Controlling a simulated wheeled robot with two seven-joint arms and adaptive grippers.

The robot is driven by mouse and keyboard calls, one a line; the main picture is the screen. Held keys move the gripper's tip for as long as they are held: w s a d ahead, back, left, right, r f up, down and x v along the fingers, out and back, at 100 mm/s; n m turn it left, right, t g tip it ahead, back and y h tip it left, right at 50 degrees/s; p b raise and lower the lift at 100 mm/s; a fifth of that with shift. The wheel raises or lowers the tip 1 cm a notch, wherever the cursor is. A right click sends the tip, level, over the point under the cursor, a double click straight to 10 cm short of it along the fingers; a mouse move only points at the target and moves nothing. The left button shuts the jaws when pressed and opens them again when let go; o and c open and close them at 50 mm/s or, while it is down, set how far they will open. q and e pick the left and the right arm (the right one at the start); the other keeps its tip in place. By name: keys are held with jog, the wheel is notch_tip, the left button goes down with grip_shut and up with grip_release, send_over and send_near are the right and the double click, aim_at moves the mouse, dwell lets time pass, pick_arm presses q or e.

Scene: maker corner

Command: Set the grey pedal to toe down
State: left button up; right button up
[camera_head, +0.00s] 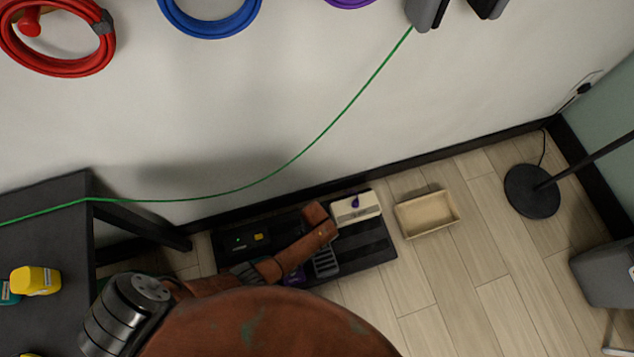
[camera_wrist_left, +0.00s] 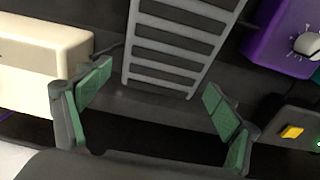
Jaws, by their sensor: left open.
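The grey pedal (camera_head: 326,262) has a ribbed, ladder-like treadle and sits on the black pedalboard (camera_head: 378,258) on the floor by the wall. In the left wrist view the grey pedal (camera_wrist_left: 178,45) fills the top middle, its near end just beyond my fingers. My left gripper (camera_wrist_left: 158,82) is open, with green-padded fingers spread to either side of that end and nothing between them; I see no clear contact. In the head view my brown left arm crosses the board and hides part of it. I cannot tell the treadle's tilt. My right gripper is not in view.
A cream pedal (camera_head: 356,207) and a purple pedal (camera_wrist_left: 272,35) flank the grey one. A black pedal (camera_head: 243,242) with a yellow switch is at the board's left. A beige tray (camera_head: 427,213) stands right of the board. A dark table (camera_head: 45,220) is at left.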

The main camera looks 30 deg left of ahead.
pick_arm(q)
notch_tip(320, 180, up, 12)
jog(key=shift+s+d, duration=0.25)
jog(key=shift+s, duration=0.05)
dwell(0.3)
dwell(0.5)
